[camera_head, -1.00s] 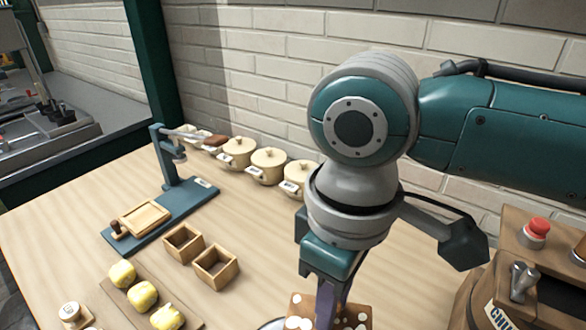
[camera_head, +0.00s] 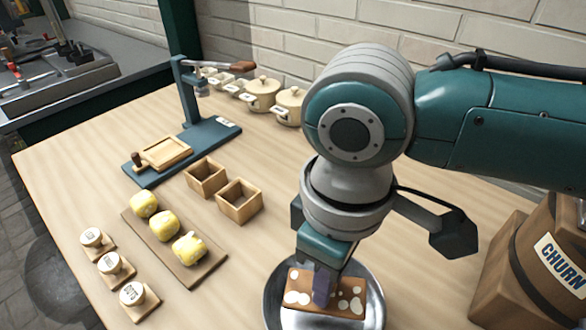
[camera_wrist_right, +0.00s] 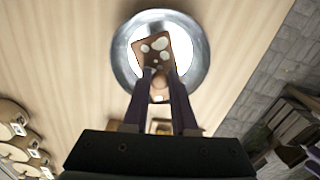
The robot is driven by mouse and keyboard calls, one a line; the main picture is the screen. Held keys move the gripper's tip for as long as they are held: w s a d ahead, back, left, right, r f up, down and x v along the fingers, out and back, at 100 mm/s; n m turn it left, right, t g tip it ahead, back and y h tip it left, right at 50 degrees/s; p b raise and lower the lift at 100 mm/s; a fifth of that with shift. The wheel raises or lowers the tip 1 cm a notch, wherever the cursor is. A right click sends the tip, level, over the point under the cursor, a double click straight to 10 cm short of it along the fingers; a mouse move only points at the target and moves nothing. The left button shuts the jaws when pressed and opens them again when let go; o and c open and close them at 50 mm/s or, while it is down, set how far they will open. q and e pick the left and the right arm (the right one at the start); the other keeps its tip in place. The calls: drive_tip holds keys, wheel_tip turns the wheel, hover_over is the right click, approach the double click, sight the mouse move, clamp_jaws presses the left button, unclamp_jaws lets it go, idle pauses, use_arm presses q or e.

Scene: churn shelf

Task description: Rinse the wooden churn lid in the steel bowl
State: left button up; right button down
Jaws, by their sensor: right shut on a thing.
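The wooden churn lid (camera_head: 347,299) is a brown board with white spots. My right gripper (camera_head: 322,290) is shut on it and holds it over the steel bowl (camera_head: 374,311) at the bottom of the head view. In the right wrist view the lid (camera_wrist_right: 152,42) shows inside the round outline of the bowl (camera_wrist_right: 120,61), with my right gripper's fingers (camera_wrist_right: 160,80) on its round knob. I cannot tell whether the lid touches the bowl. My left gripper is not in view.
The wooden churn (camera_head: 545,262) stands at the right. A board with yellow lumps (camera_head: 163,222), two wooden boxes (camera_head: 238,204), small labelled stamps (camera_head: 113,265) and a blue press stand (camera_head: 185,150) are at the left. Lidded pots (camera_head: 262,95) line the wall.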

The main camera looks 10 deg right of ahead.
drive_tip(key=shift+f+b, duration=1.85)
drive_tip(key=shift+f, duration=1.35)
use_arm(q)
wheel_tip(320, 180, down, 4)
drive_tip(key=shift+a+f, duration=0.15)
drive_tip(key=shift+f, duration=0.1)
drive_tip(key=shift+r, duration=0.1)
use_arm(e)
drive_tip(key=shift+w+a, duration=0.2)
drive_tip(key=shift+w, duration=0.05)
use_arm(q)
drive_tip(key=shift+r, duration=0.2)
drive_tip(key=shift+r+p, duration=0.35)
drive_tip(key=shift+p, duration=0.3)
use_arm(e)
drive_tip(key=shift+s+d, duration=0.2)
drive_tip(key=shift+s, duration=0.05)
drive_tip(key=shift+w+a, duration=0.2)
drive_tip(key=shift+w, duration=0.05)
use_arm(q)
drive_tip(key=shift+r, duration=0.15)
use_arm(e)
drive_tip(key=shift+r, duration=0.15)
